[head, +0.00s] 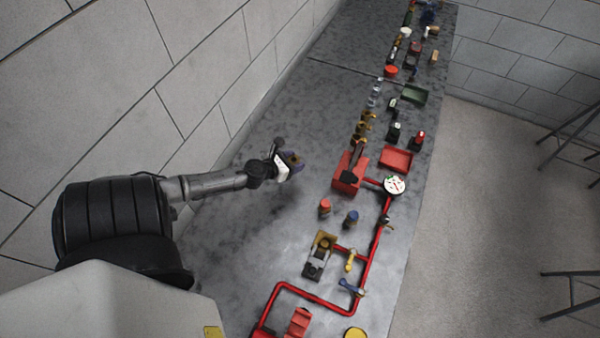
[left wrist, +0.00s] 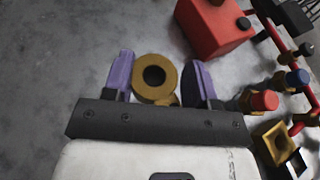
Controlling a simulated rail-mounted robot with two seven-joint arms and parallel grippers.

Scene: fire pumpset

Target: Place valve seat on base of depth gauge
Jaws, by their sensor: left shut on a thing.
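My left gripper (head: 291,163) is over the grey bench, left of the red block. In the left wrist view its two purple fingers (left wrist: 160,80) stand either side of a brass-coloured ring with a dark round hole, the valve seat (left wrist: 171,79). The gripper is shut on it. In the head view the valve seat (head: 295,159) is small and partly covered by the fingers. A round white dial (head: 394,185) sits on the red piping; I cannot tell which thing is the base of the depth gauge. My right gripper is not in view.
The red block (head: 348,172) stands right of the gripper and shows in the left wrist view (left wrist: 214,28). Red piping (head: 373,245), a red-capped part (head: 324,206) and a blue-capped part (head: 351,217) are nearer. The bench's left side is clear.

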